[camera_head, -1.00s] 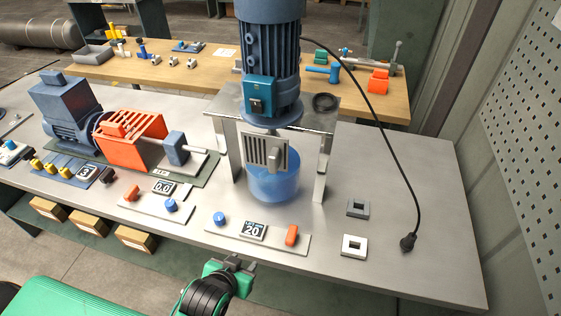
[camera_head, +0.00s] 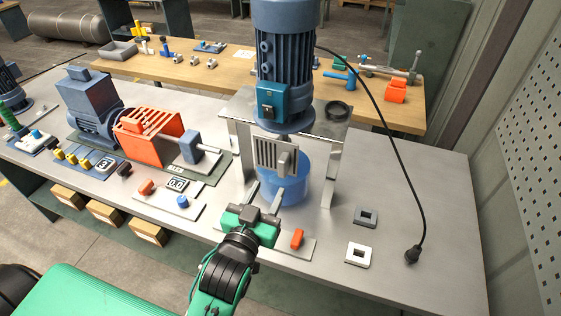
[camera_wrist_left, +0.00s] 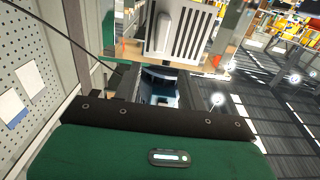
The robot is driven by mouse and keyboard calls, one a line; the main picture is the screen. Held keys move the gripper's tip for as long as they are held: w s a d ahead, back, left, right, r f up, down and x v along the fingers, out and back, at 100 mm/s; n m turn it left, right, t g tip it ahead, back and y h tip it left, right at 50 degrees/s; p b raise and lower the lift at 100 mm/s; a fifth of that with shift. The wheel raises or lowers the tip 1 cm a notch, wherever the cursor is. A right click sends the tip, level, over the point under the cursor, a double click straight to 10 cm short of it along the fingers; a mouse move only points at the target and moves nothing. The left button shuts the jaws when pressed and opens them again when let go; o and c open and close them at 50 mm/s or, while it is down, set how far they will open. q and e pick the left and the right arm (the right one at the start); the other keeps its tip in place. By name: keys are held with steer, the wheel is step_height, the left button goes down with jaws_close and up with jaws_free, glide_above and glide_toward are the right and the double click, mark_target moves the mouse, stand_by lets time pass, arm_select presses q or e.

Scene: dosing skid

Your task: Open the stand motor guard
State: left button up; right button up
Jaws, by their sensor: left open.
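The stand motor (camera_head: 281,60) stands upright on a metal stand. Its guard, a light grey slotted plate (camera_head: 266,153) with a handle (camera_head: 287,162), hangs below the motor in front of the blue tank (camera_head: 297,184). The guard appears closed. My left gripper (camera_head: 264,197) is open and empty, in front of and below the guard, apart from it. In the left wrist view the slotted guard (camera_wrist_left: 194,36) shows at the top, beyond the dark and green gripper body; the fingers are hard to make out there. My right gripper is not in view.
My left gripper covers part of the stand's control panel; its orange switch (camera_head: 297,239) shows. Stand legs (camera_head: 331,175) flank the guard. An orange-guarded motor unit (camera_head: 147,135) stands left. The bench's right side is mostly clear.

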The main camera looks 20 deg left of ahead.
mark_target(281, 164)
arm_select(q)
steer(key=w+p, duration=0.2)
steer(key=w, duration=0.6)
steer(key=shift+d+r, duration=0.1)
steer(key=shift+d, duration=0.05)
steer(key=shift+w+p, duration=0.35)
steer(key=shift+w, duration=0.35)
steer(key=shift+c, duration=0.2)
jaws_close()
